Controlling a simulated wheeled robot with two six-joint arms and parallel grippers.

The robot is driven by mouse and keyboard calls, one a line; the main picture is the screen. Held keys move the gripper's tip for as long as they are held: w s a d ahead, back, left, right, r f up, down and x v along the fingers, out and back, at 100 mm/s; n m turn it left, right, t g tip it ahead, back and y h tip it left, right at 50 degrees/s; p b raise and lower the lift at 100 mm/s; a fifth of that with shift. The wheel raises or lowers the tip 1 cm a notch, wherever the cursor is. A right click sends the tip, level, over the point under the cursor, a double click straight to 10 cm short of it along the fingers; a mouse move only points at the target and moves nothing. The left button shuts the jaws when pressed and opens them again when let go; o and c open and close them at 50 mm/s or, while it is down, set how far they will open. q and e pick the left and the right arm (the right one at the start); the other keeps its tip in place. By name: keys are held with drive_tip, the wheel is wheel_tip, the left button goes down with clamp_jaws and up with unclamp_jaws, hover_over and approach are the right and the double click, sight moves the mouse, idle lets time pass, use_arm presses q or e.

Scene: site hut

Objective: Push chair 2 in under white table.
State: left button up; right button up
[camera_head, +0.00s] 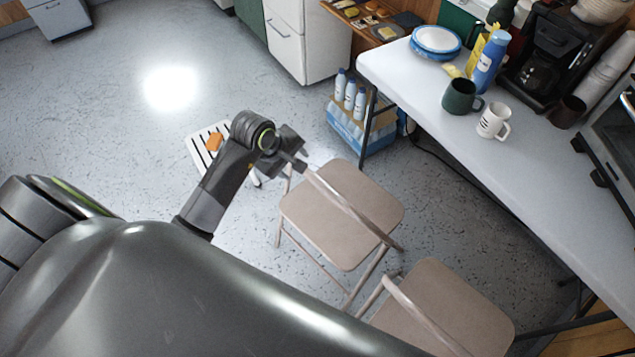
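The white table (455,125) runs from the upper middle to the right edge. Two beige folding chairs stand in front of it; no number shows on either. The farther chair (338,222) has its seat beside the table's front side, outside the table edge in this view. Its thin back rail (345,203) slants across the seat. The nearer chair (450,305) is at the bottom, partly cut off. My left gripper (299,160) is at the upper left end of the farther chair's back rail, touching or very close. Its finger gap cannot be made out. My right gripper is not in view.
A blue-wrapped bottle pack (360,130) stands on the floor by the table leg. A slatted white stool (203,150) with an orange item is behind my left arm. Mugs, plates and a coffee maker (545,55) stand on the table. Floor at upper left is clear.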

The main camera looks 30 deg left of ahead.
sight(306, 175)
use_arm(q)
drive_tip(key=b+x, duration=0.8)
drive_tip(key=x, duration=0.3)
drive_tip(key=shift+s+f+b, duration=0.1)
drive_tip(key=shift+s+b, duration=0.05)
drive_tip(key=shift+b, duration=0.15)
drive_tip(key=shift+b+x, duration=0.85)
drive_tip(key=shift+b, duration=0.05)
drive_tip(key=shift+d, duration=0.1)
drive_tip(key=shift+c, duration=0.4)
clamp_jaws()
